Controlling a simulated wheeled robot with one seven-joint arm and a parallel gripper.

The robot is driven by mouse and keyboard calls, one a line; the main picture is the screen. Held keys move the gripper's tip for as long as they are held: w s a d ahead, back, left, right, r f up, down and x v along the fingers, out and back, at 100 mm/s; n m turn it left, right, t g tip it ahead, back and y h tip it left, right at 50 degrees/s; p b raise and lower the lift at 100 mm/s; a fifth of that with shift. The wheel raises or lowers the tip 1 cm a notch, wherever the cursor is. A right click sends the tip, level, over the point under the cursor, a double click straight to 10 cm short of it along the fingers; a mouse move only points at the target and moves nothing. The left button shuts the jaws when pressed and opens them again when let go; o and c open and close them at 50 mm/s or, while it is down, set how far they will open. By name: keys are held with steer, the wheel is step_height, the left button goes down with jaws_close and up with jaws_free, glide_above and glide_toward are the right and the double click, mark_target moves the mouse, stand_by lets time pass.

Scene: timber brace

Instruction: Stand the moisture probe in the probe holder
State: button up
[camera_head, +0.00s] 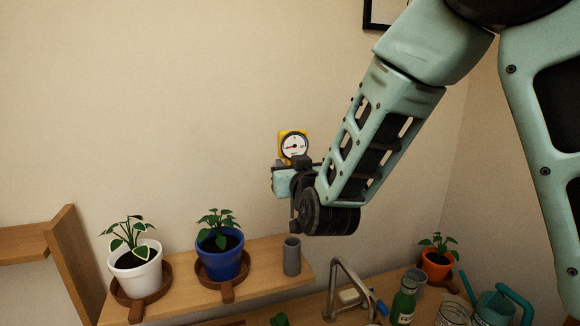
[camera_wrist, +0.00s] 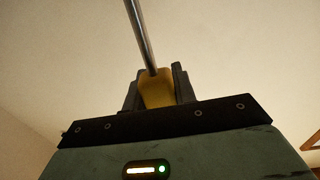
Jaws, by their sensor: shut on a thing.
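The moisture probe (camera_head: 293,144) has a yellow head with a round white dial, seen in the head view. In the wrist view its yellow body (camera_wrist: 157,91) sits between the two dark fingers, and its metal rod (camera_wrist: 141,36) runs up out of the picture. My gripper (camera_head: 297,164) is shut on the yellow body; the fingers also show in the wrist view (camera_wrist: 158,84). The probe holder, seemingly the grey upright cylinder (camera_head: 291,257), stands on the wooden shelf, below my gripper in the picture.
A white pot (camera_head: 135,272) and a blue pot (camera_head: 222,262) with plants stand left of the cylinder on the shelf (camera_head: 262,284).

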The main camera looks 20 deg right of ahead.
steer(key=shift+f, duration=0.1)
steer(key=shift+f+b, duration=6.8)
steer(key=shift+b, duration=0.6)
steer(key=o, duration=1.1)
